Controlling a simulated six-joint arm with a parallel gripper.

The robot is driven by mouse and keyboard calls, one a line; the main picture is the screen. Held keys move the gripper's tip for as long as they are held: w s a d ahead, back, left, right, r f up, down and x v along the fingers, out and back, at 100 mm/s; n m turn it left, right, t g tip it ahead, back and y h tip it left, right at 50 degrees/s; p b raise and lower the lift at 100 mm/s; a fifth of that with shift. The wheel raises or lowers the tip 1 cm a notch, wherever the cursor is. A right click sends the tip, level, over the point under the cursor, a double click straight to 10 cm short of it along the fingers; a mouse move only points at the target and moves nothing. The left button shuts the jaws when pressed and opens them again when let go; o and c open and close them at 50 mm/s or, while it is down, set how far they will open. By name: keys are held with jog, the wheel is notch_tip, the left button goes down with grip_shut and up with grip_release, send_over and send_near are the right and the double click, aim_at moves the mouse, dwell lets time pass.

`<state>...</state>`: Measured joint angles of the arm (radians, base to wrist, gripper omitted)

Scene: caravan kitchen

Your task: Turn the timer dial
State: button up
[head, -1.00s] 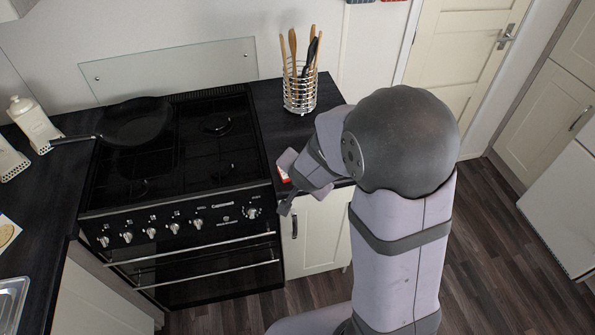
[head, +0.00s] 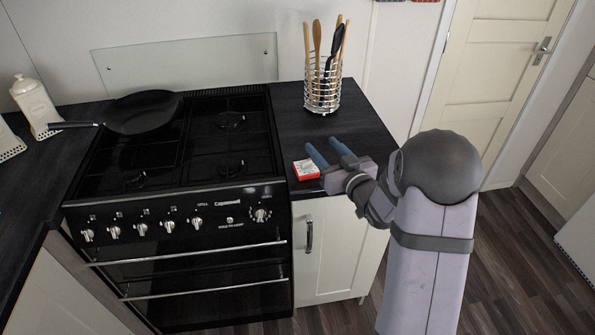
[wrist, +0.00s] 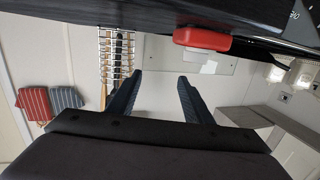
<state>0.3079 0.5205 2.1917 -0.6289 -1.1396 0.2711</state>
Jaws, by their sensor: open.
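The likely timer dial (head: 260,215) is the silver knob at the right end of the black cooker's front panel, with markings around it. It is unobstructed in the head view. My gripper (head: 321,145) is open and empty, up and right of the dial, over the black worktop. Its two blue fingers point toward the back wall, away from the dial. The wrist view shows the fingers spread (wrist: 158,85) with nothing between them. I cannot make out the dial there.
A pan (head: 140,113) sits on the cooker's hob. A handled cupboard (head: 335,255) is below the worktop.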

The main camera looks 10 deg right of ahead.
aim_at(308, 162)
jog(key=s+a+f+n+y+b, duration=0.1)
jog(key=a+f+n+y, duration=0.1)
jog(key=y, duration=0.1)
jog(key=s+a+f+n+y+b, duration=0.1)
jog(key=shift+s+f+g+b, duration=0.3)
jog(key=shift+f+g, duration=0.05)
jog(key=shift+g, duration=0.05)
jog(key=shift+s+f+y, duration=0.1)
jog(key=shift+f+y, duration=0.05)
jog(key=shift+y, duration=0.15)
jog(key=shift+w+a, duration=0.25)
jog(key=shift+w, duration=0.2)
jog(key=shift+p+x, duration=0.8)
jog(key=shift+x, duration=2.35)
jog(key=shift+c, duration=0.3)
jog(key=c, duration=1)
